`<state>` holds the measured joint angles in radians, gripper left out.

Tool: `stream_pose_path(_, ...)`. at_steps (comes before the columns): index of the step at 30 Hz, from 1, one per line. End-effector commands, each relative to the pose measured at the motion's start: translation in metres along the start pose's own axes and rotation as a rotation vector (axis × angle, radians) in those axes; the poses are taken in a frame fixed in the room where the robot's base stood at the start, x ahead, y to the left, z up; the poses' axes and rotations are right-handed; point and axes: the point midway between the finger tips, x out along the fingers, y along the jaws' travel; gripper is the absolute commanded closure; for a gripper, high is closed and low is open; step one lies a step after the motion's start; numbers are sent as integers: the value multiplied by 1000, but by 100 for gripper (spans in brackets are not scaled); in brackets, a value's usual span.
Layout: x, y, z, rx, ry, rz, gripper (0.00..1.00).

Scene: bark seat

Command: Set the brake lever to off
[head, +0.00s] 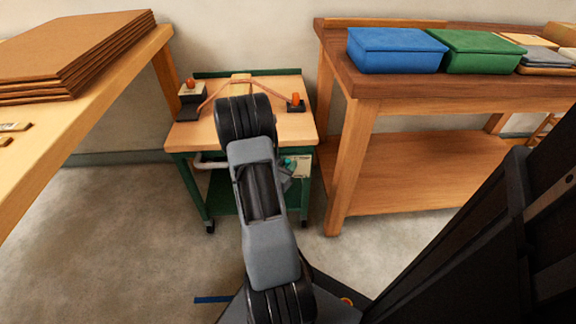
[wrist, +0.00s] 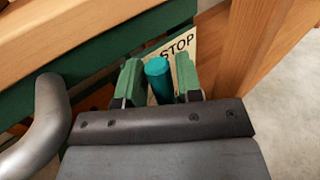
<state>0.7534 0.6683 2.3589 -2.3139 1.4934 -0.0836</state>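The brake lever shows as a teal rounded handle (wrist: 158,80) in the wrist view, standing in front of a pale plate (wrist: 185,45) marked STOP. My gripper (wrist: 159,60) has its two green fingers on either side of the handle, with a narrow gap seeming to show at each side. The lever's base and pivot are hidden behind my gripper. In the head view, the green cart (head: 187,170) with a wooden top stands against the wall. My arm reaches across its front, and the pale plate (head: 303,163) shows at the cart's right front.
A bent grey metal bar (wrist: 45,120) runs close at the left of my gripper. A wooden bench (head: 345,165) with blue (head: 395,50) and green (head: 475,50) boxes stands right of the cart. A table with stacked brown boards (head: 75,55) stands left.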

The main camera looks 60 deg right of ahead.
Motion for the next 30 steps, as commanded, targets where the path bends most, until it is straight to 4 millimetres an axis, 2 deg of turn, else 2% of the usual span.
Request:
stream_pose_path(12,4,0,0,-1,0,1,68)
stream_pose_path(22,4,0,0,-1,0,0,100)
stream_pose_path(30,4,0,0,0,1,0,100)
